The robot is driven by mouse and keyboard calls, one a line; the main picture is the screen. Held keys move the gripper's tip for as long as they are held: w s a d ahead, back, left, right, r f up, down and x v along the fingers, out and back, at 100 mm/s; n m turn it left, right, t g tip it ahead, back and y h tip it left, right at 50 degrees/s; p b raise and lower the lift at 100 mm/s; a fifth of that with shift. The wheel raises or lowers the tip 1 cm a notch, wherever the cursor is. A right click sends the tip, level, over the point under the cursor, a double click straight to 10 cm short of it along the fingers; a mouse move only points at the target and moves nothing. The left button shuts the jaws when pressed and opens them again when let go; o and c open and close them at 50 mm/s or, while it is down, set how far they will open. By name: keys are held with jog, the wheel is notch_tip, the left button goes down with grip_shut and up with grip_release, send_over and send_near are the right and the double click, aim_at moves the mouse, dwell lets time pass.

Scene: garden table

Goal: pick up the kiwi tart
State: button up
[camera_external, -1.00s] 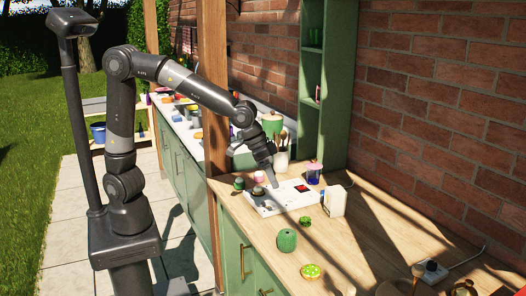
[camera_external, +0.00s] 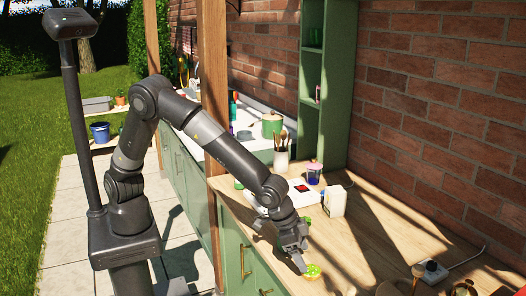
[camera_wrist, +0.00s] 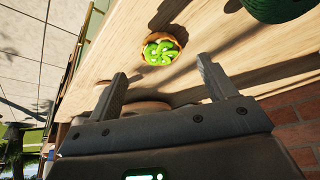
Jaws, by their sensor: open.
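The kiwi tart (camera_external: 312,272) is a small round tart with a brown crust and green kiwi slices. It lies on the wooden counter (camera_external: 345,255) near its front edge. In the wrist view the kiwi tart (camera_wrist: 161,50) sits beyond the fingertips, roughly centred between them. My gripper (camera_external: 302,262) is over the counter, close beside the tart in the outside view. In the wrist view my gripper (camera_wrist: 160,72) has its two fingers wide apart with nothing between them.
A green ribbed object (camera_wrist: 272,8) is at the top right of the wrist view. A black device (camera_external: 431,271) with a cable lies at the right.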

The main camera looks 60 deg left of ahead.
aim_at(310, 269)
jog(key=shift+x, duration=2.75)
jog(key=c, duration=1)
jog(key=shift+r, duration=0.15)
jog(key=shift+c, duration=0.2)
